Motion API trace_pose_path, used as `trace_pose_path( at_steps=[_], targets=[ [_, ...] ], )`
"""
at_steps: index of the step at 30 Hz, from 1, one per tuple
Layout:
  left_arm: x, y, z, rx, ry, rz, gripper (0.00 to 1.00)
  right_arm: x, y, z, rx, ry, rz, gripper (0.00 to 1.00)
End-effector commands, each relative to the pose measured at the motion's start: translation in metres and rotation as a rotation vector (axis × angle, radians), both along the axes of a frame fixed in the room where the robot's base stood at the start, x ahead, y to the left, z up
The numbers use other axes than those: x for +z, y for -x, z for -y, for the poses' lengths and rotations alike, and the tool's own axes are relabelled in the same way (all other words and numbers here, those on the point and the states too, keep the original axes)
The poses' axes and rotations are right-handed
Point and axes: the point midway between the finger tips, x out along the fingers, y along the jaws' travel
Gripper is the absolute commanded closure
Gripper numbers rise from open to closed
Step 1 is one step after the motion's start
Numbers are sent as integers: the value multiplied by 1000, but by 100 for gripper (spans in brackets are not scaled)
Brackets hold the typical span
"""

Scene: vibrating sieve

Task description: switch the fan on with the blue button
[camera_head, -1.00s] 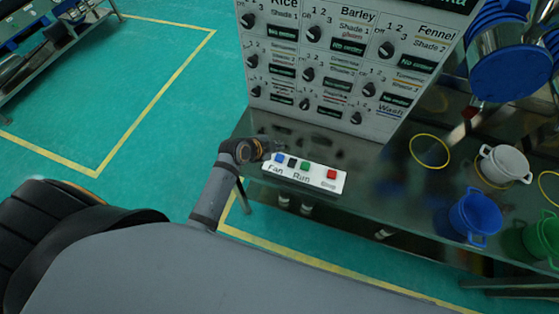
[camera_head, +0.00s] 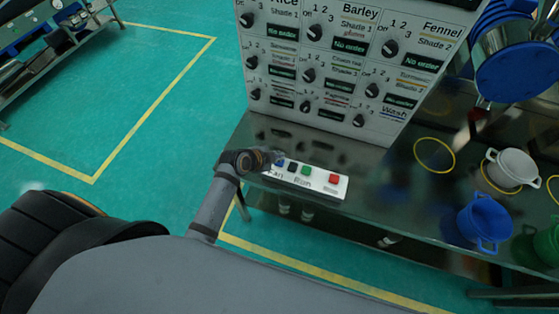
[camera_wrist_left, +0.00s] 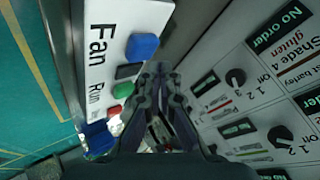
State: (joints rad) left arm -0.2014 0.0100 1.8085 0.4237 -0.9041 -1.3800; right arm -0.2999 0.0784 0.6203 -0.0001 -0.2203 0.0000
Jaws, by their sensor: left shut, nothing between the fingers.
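The white button box (camera_head: 316,188), labelled Fan and Run, lies on the dark table. Its blue button (camera_head: 280,161) is at the left end, above the Fan label; it also shows large in the left wrist view (camera_wrist_left: 143,46). My left gripper (camera_head: 270,157) is shut and empty at the box's left end, partly blurred. In the left wrist view its fingertips (camera_wrist_left: 159,70) appear close beside the blue button; I cannot tell whether they touch it. My right gripper is not in view.
A black switch (camera_head: 292,166), a green button (camera_head: 305,169) and a red button (camera_head: 333,179) share the box. A tall panel with knobs (camera_head: 345,75) stands behind. A white cup (camera_head: 511,168) and a blue cup (camera_head: 484,222) stand at the right.

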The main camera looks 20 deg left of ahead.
Motion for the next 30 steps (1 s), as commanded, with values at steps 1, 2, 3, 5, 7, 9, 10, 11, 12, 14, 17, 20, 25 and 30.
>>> trace_pose_path(
  at_steps=[1,2,3,5,7,9,10,11,12,14,17,20,25,30],
  targets=[
    [0,0,0,0,0,0,100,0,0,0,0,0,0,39],
    [0,0,0,0,0,0,100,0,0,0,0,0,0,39],
    [0,0,0,0,0,0,100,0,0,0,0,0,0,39],
    [0,0,0,0,0,0,100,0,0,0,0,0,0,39],
    [0,0,0,0,0,0,100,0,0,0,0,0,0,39],
    [0,0,0,0,0,0,100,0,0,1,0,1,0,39],
    [0,0,0,0,0,0,100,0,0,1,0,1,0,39],
    [0,0,0,0,0,0,100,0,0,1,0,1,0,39],
    [0,0,0,0,0,0,100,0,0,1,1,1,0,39],
    [0,0,0,0,0,0,100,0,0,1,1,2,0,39],
    [0,0,0,0,0,0,100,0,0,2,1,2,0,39],
    [0,0,0,0,0,0,100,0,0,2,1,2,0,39],
    [-4,0,0,0,0,0,100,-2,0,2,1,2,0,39],
    [-9,0,0,0,0,0,100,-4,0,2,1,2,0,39]
  ],
)
